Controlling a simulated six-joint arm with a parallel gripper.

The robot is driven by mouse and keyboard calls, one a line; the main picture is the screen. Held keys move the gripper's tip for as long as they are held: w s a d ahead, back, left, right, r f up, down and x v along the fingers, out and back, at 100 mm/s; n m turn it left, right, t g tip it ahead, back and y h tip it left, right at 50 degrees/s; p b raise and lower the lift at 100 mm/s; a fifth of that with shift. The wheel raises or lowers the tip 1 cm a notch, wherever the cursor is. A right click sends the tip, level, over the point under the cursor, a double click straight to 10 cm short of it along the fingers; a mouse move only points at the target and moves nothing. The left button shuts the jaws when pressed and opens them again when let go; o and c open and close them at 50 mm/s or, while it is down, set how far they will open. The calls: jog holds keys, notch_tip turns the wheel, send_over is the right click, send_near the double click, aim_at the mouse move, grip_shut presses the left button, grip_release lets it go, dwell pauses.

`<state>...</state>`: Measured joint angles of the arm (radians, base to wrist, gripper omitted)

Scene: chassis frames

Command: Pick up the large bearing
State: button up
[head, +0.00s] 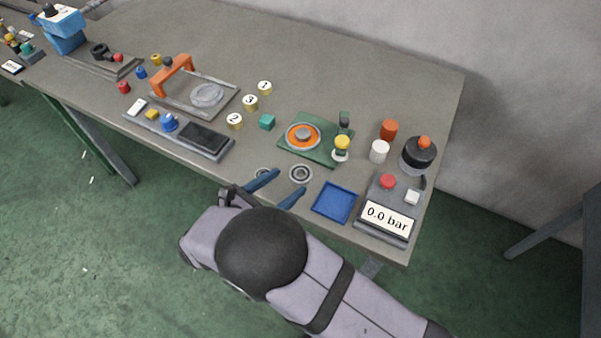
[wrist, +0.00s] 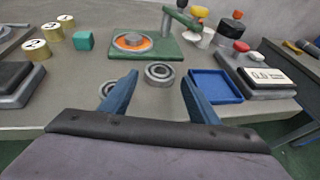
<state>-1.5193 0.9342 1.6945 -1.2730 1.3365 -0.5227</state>
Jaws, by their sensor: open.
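The large bearing (head: 300,174), a grey metal ring, lies flat on the table near its front edge. In the wrist view the large bearing (wrist: 159,74) shows between the tips of my two blue fingers. My gripper (head: 291,180) is open and empty, with its fingertips near the bearing's front side; I cannot tell how high they are above the table. In the wrist view my gripper (wrist: 159,78) has its fingers spread wider than the bearing. A smaller bearing (head: 262,173) lies to the left, partly hidden by my left finger.
A blue tray (head: 335,203) lies right of the bearing, close to my right finger. A green fixture (head: 310,152) with an orange disc stands behind. A gauge box (head: 387,218) reading 0.0 bar stands at the right. A teal cube (head: 267,122) and numbered cylinders (head: 235,121) are back left.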

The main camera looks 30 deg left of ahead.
aim_at(301, 173)
jog(key=shift+p+x, duration=1.1)
jog(key=shift+x, duration=1.45)
jog(key=shift+c, duration=0.2)
jog(key=c, duration=0.9)
